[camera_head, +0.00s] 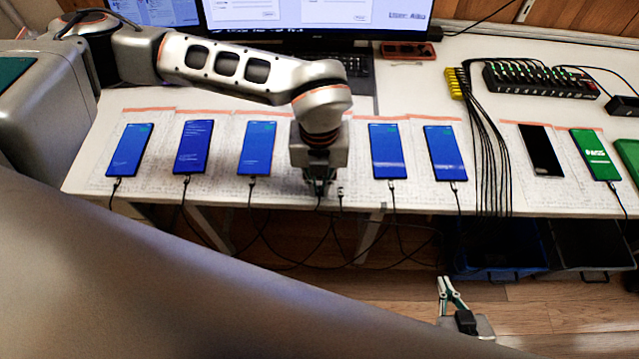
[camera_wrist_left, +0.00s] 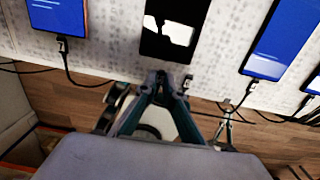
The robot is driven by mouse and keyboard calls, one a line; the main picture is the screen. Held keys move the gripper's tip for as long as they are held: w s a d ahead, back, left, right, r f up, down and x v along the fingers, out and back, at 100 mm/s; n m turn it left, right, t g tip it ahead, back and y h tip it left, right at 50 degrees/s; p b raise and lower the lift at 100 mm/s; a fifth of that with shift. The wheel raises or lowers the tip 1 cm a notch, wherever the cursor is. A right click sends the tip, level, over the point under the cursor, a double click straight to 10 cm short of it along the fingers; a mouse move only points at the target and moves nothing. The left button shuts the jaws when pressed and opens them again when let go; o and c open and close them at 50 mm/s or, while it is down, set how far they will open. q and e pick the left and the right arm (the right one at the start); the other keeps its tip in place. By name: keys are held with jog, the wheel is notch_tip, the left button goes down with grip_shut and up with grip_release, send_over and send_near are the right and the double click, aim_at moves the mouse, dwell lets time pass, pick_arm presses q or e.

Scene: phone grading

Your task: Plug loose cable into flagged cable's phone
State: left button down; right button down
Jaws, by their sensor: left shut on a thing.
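My left gripper (camera_head: 318,182) is at the table's front edge, below a black-screened phone (camera_wrist_left: 168,28) seen in the left wrist view. Its fingers (camera_wrist_left: 163,82) are shut together on a small thing, likely a cable plug, mostly hidden between the tips; a black cable (camera_head: 319,203) hangs below it. The tips are just off the phone's bottom edge. A second cable end (camera_wrist_left: 187,82) is just right of the tips, also seen in the head view (camera_head: 340,191). I cannot make out a flag on any cable. My right gripper (camera_head: 445,284) is low, in front of the table; its tips are too small to judge.
Blue-screened phones (camera_head: 257,147) with cables lie left and right (camera_head: 385,150) of the arm. Further right are a dark phone (camera_head: 541,150) and a green-screened phone (camera_head: 595,155). A hub (camera_head: 540,82) and yellow-tagged cables (camera_head: 456,83) are behind. Bins (camera_head: 497,248) stand below.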

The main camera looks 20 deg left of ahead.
jog(key=shift+s+a+f, duration=0.1)
jog(key=shift+s+f, duration=0.05)
jog(key=shift+s, duration=0.05)
pick_arm(q)
jog(key=shift+w, duration=0.2)
pick_arm(e)
jog(key=shift+s+f, duration=0.1)
jog(key=shift+s, duration=0.2)
jog(key=shift+w+r, duration=0.25)
jog(key=shift+w, duration=0.2)
pick_arm(q)
jog(key=shift+w+a, duration=0.1)
jog(key=shift+w, duration=0.15)
pick_arm(e)
jog(key=shift+r, duration=0.15)
jog(key=shift+s, duration=0.1)
jog(key=shift+s+f, duration=0.2)
jog(key=shift+s, duration=0.05)
jog(key=shift+r, duration=0.1)
dwell(0.4)
pick_arm(q)
jog(key=shift+p, duration=0.35)
pick_arm(e)
jog(key=shift+w+r, duration=0.3)
jog(key=shift+w, duration=0.1)
jog(key=shift+w, duration=0.1)
